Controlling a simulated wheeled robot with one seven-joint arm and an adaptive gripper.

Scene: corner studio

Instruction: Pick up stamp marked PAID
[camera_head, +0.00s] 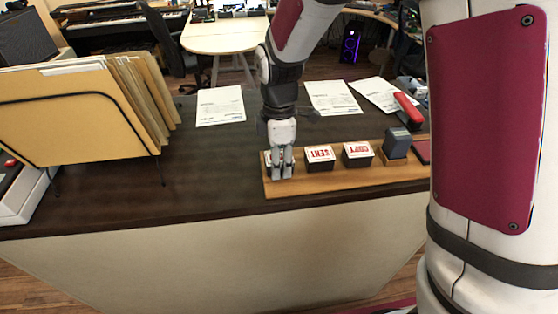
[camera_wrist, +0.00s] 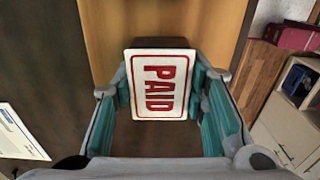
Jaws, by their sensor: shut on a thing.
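The stamp marked PAID (camera_wrist: 159,86) shows its white top with red border and red letters in the middle of the wrist view. My gripper (camera_wrist: 160,100) has its fingers on both sides of the stamp and is shut on it. In the head view my gripper (camera_head: 281,172) points down at the left end of the wooden tray (camera_head: 350,184). There the fingers mostly hide the PAID stamp. I cannot tell whether the stamp still touches the tray.
On the tray, right of my gripper, stand the SENT stamp (camera_head: 320,154), the COPY stamp (camera_head: 357,150) and a dark blue stamp (camera_head: 397,144). A red stapler (camera_head: 408,107) and papers (camera_head: 332,97) lie behind. A folder rack (camera_head: 75,115) stands at left. The dark desk (camera_head: 200,181) between is clear.

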